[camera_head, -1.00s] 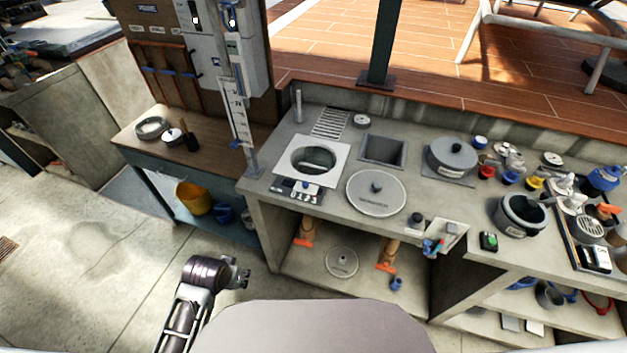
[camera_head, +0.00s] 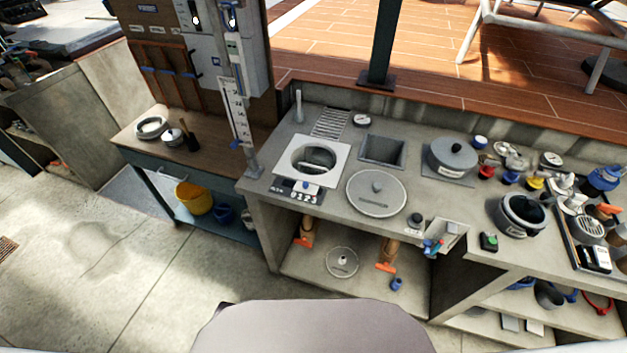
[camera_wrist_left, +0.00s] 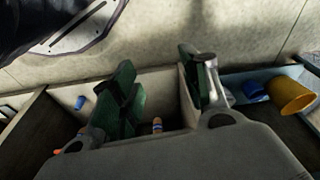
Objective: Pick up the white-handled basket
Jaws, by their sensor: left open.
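On the grey counter in the head view, a round grey basket (camera_head: 522,214) with a pale band and dark inside stands at the right. Another round opening with a basket-like inside (camera_head: 316,158) sits in a white square frame at the left. I cannot tell for sure which has a white handle. My left gripper (camera_wrist_left: 160,88) shows only in the left wrist view, with green fingers apart and nothing between them. Behind the fingers lie shelf walls and floor. No basket is clear in that view. My right gripper is not in view.
A round grey lid (camera_head: 377,194) and a lidded pot (camera_head: 452,158) share the counter with several small items. A yellow bucket (camera_head: 194,198) stands on the low shelf at left, also seen in the left wrist view (camera_wrist_left: 291,95). The floor at left is free.

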